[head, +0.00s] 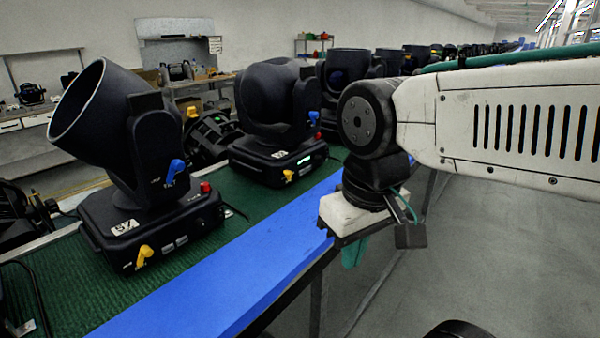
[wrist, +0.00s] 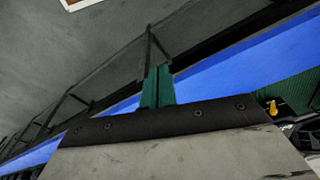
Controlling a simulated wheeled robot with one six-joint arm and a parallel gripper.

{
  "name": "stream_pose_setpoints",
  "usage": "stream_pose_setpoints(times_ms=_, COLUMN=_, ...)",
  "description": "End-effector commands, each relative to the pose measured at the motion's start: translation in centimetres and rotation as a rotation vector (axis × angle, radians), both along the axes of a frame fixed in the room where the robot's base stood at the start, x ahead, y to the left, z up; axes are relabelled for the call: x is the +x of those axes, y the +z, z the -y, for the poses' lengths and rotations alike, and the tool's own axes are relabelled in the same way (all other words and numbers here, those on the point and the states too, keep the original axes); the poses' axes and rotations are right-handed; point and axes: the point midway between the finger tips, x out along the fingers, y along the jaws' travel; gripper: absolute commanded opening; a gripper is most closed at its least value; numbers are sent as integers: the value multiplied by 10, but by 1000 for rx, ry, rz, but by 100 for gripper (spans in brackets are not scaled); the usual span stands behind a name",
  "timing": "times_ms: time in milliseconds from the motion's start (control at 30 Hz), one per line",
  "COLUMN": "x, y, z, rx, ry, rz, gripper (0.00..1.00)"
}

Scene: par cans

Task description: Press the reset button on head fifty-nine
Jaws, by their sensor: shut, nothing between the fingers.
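The nearest moving head (head: 140,205) stands on the green mat with a label that reads 57. A second head (head: 268,160) stands behind it to the right; its label is too small to read surely. Each has a red button, one on the near base (head: 205,187) and one on the second (head: 317,135). My gripper (head: 354,252) points down beside the bench's blue edge, to the right of both heads and apart from them. In the wrist view its green fingers (wrist: 157,86) are together and empty.
The blue edge strip (head: 215,300) runs along the bench beside the green mat (head: 235,215). More heads (head: 350,66) continue in a row behind. Yellow and blue levers stick out from the heads. Open grey floor (head: 480,265) lies right of the bench.

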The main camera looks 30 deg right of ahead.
Motion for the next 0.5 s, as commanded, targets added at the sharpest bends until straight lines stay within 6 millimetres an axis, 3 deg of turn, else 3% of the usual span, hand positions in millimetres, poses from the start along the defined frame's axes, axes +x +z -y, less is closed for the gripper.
stream_pose_setpoints(times_ms=167, x=30, y=-3, z=-10, rx=130, ry=-116, rz=5, gripper=0)
stream_pose_setpoints(times_ms=267, x=72, y=-6, z=-17, rx=286, ry=-279, rz=29, gripper=0)
stream_pose_setpoints(times_ms=367, x=128, y=-11, z=-9, rx=463, ry=-511, rz=71, gripper=0)
stream_pose_setpoints(times_ms=500, x=207, y=-24, z=35, rx=674, ry=-893, rz=153, gripper=0)
